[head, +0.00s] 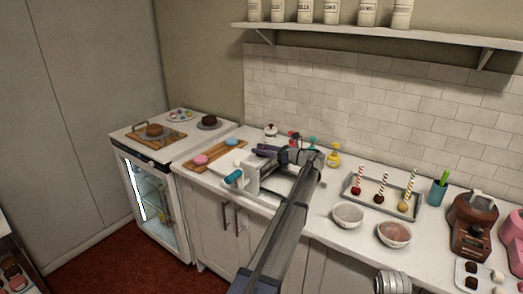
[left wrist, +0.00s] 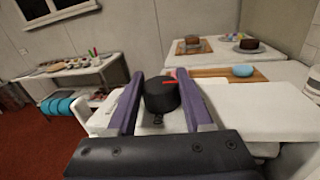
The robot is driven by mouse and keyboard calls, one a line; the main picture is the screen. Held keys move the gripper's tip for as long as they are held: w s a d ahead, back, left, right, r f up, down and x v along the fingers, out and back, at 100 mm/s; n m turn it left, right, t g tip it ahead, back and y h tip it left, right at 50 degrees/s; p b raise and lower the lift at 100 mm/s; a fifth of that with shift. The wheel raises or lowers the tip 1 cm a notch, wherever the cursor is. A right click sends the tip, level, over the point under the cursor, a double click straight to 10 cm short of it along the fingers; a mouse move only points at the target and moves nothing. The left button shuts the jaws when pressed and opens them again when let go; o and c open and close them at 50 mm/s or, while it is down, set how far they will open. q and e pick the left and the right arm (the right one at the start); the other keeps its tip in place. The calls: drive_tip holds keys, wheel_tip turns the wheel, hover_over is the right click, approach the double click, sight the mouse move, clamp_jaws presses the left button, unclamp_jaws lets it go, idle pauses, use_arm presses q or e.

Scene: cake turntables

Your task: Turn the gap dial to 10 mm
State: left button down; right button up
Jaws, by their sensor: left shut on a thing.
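The gap dial (left wrist: 161,97) is a round black knob with a red pointer line on its top, in the middle of the left wrist view. The pointer lies toward the right there. A small mark shows on the white face below the knob, too small to read. My left gripper (left wrist: 159,76) has its purple fingers on both sides of the dial, shut on it. In the head view my left gripper (head: 266,152) is at the white machine (head: 252,182) with a turquoise handle (head: 234,177). The dial is hidden there.
A wooden board (head: 217,157) with pink and blue cakes lies left of the machine. A tray (head: 352,186) of striped sticks and two bowls (head: 348,214) stand to its right. A glass-door cabinet (head: 146,200) stands at the left, with cakes on top.

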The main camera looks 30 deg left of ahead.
idle(0.4)
use_arm(q)
drive_tip(key=shift+c, duration=1.5)
unclamp_jaws()
drive_tip(key=d, duration=0.7)
drive_tip(key=shift+w+d, duration=0.35)
drive_tip(key=shift+w, duration=0.1)
